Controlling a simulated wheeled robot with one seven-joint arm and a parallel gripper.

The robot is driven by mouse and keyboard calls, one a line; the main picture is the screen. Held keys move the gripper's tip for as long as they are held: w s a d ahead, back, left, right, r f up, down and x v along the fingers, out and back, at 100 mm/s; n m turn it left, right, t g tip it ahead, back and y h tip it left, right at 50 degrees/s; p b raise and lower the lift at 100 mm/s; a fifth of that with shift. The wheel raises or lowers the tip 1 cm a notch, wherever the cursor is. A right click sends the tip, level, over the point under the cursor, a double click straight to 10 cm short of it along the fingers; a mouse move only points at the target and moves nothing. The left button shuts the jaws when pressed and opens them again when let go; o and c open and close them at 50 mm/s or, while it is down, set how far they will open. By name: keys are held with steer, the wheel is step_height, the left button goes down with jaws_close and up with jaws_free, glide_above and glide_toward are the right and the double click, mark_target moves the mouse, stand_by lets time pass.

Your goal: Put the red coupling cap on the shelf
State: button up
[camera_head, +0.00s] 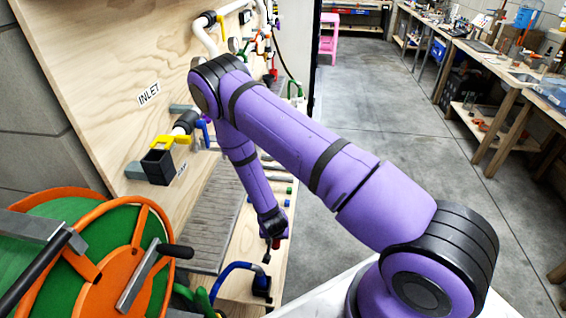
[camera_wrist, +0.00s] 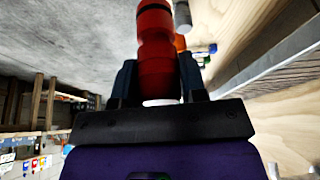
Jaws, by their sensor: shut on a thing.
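The red coupling cap (camera_wrist: 156,48) is upright in the wrist view, between the two dark fingers of my gripper (camera_wrist: 158,78), which is shut on it. In the head view only a small red part of the cap (camera_head: 276,244) shows beside my gripper (camera_head: 271,243), low over the wooden ledge. A grey ribbed surface (camera_head: 205,225) lies along the foot of the plywood panel, left of my gripper. It also shows at the right of the wrist view (camera_wrist: 265,75). I cannot tell for certain whether this is the shelf.
A plywood panel (camera_head: 110,75) carries pipes, a yellow-handled valve (camera_head: 170,140) and an INLET label. A green and orange hose reel (camera_head: 100,250) stands at the lower left. The floor at right is clear.

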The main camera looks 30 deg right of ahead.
steer(key=s+d+f+m+g, duration=0.1)
steer(key=s+d+f+m, duration=0.15)
steer(key=s+f, duration=0.8)
steer(key=shift+m+h, duration=0.35)
steer(key=shift+h, duration=0.05)
steer(key=shift+w+a+f, duration=0.85)
steer(key=shift+w+f, duration=0.05)
steer(key=shift+w, duration=1.65)
steer(key=shift+w+a+f, duration=0.8)
steer(key=shift+w+f, duration=0.05)
steer(key=shift+w, duration=1.75)
steer(key=shift+w+a+f, duration=0.85)
steer(key=shift+w+f, duration=0.05)
steer(key=shift+w, duration=1.65)
steer(key=shift+f, duration=0.1)
steer(key=o, duration=0.9)
steer(key=v, duration=1.2)
